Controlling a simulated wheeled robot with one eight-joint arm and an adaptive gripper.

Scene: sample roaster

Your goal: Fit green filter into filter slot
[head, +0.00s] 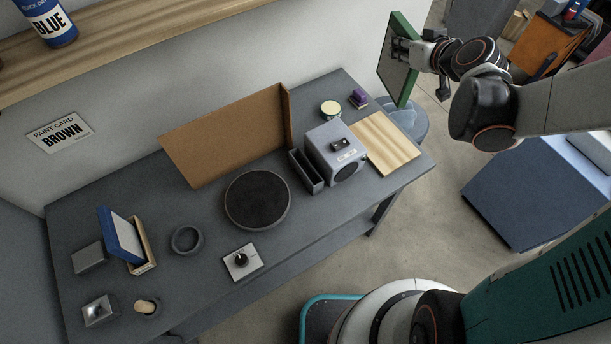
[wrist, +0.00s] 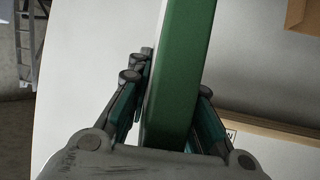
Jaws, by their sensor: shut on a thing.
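The green filter (head: 405,95), a flat panel with a green rim and a pale face, is held upright in the air past the table's right end. Its green edge (wrist: 182,75) runs between my fingers in the wrist view. My gripper (head: 404,47) is shut on it; part of the face is behind the fingers. A narrow, dark, open-topped slot (head: 307,172), which looks like the filter slot, stands on the table against the left side of a grey box unit (head: 335,150). It looks empty and is well below and left of the filter.
A brown upright panel (head: 225,135) stands behind the round dark plate (head: 258,200). A wooden board (head: 385,143), a pale round tin (head: 330,109) and a purple item (head: 358,98) lie around the grey unit. A blue panel in a wooden holder (head: 144,257) stands at left.

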